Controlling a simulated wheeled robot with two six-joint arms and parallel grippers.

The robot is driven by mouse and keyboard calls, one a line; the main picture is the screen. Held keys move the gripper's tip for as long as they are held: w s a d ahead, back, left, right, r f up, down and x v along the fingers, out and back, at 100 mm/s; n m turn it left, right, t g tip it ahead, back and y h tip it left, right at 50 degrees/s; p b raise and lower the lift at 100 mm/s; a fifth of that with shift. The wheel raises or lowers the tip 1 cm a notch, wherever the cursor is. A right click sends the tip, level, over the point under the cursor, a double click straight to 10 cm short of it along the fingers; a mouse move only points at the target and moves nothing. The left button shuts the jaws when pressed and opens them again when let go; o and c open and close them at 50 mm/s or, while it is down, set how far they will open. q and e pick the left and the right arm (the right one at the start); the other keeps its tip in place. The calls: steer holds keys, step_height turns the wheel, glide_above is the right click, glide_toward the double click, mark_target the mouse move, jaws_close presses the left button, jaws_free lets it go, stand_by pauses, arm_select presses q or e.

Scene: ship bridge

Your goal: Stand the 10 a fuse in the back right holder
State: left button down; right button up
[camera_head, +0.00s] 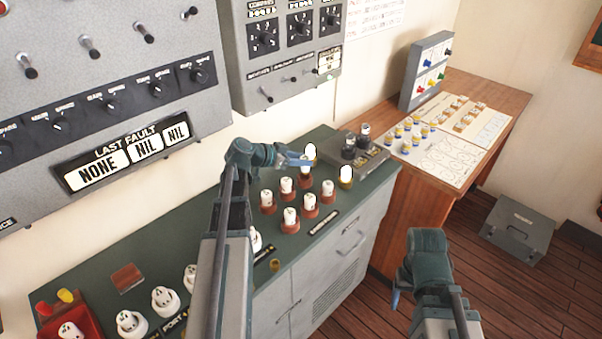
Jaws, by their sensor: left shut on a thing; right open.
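My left gripper (301,160) is shut on a white fuse (306,170) at the back right of the block of red-brown holders. The fuse looks upright, over or in the back right holder; I cannot tell whether it is seated, and its rating is unreadable. The other holders carry white fuses: back left (267,198), back middle (286,185), front left (290,214), front middle (309,199) and front right (327,188). My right gripper (396,298) is open, low over the floor in front of the bench, and partly hidden by its own wrist.
White-topped, yellow-based pieces stand behind (310,151) and right (345,173) of the block. Larger white fuses (163,300) and a red tray (85,318) are front left. A wooden desk (490,92) adjoins the green bench.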

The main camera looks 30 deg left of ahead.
arm_select(q)
steer(key=shift+f+b, duration=1.8)
steer(key=shift+f, duration=0.05)
steer(key=shift+f+b, duration=0.3)
steer(key=c, duration=0.5)
jaws_free()
steer(key=shift+r, duration=0.2)
steer(key=p+v, duration=0.6)
steer(key=v, duration=0.6)
steer(key=shift+s, duration=0.1)
